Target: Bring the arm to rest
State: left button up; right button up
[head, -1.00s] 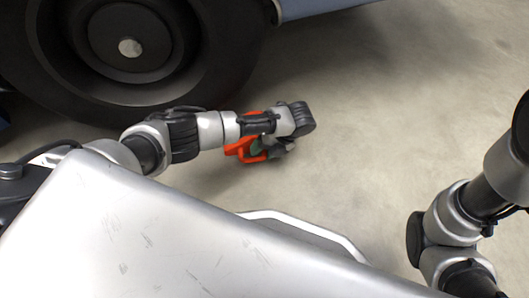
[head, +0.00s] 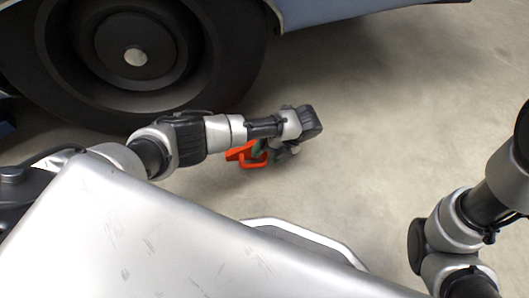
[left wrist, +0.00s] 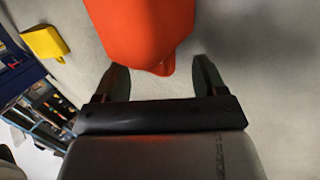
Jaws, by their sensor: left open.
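My left arm reaches from the left over the floor in the head view. Its gripper (head: 276,153) points down beside an orange-red object (head: 241,153), partly hidden behind the arm. In the left wrist view the two dark fingers of my left gripper (left wrist: 161,76) are spread apart.
A vehicle's black wheel (head: 135,55) and blue body (head: 330,8) stand close behind my left arm. The grey floor (head: 390,120) to the right is clear. A yellow block (left wrist: 44,42) and a blue rack (left wrist: 38,105) show in the left wrist view.

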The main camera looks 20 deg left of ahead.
pick_arm(q)
jog(key=p+v, duration=0.4)
jog(key=v, duration=0.4)
jog(key=shift+d+r, duration=0.2)
jog(key=shift+r, duration=0.1)
